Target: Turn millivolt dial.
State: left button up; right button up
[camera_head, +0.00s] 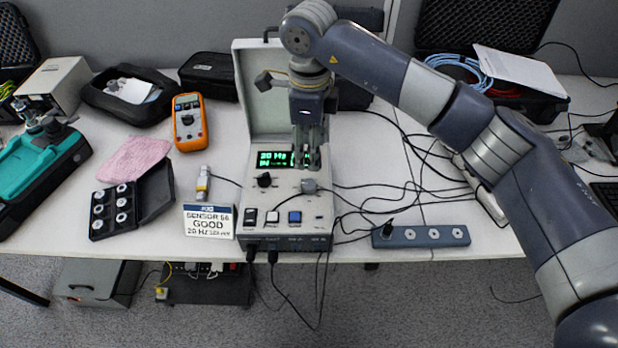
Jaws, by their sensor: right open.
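The calibrator box (283,222) stands on the white table with its lid raised at the back. Its panel has a lit green display (272,158), partly hidden by my right gripper. A black dial (264,180) sits at the panel's left, below the display. A grey connector or knob (309,186) with a cable is on the right. I cannot tell which one is the millivolt dial; another may be hidden behind the fingers. My right gripper (310,166) is open, pointing down over the display's right part. I cannot tell if it touches the panel. My left gripper is out of view.
A sign (209,221) and a small sensor (203,185) stand left of the box. An orange multimeter (190,122) and black case (112,208) lie further left. Cables run right across the table to a power strip (421,236). The raised lid (262,85) stands behind my gripper.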

aim_at(309, 183)
notch_tip(309, 183, down, 11)
jog(key=shift+r+p, duration=0.2)
jog(key=shift+p, duration=0.65)
jog(key=c, duration=1.1)
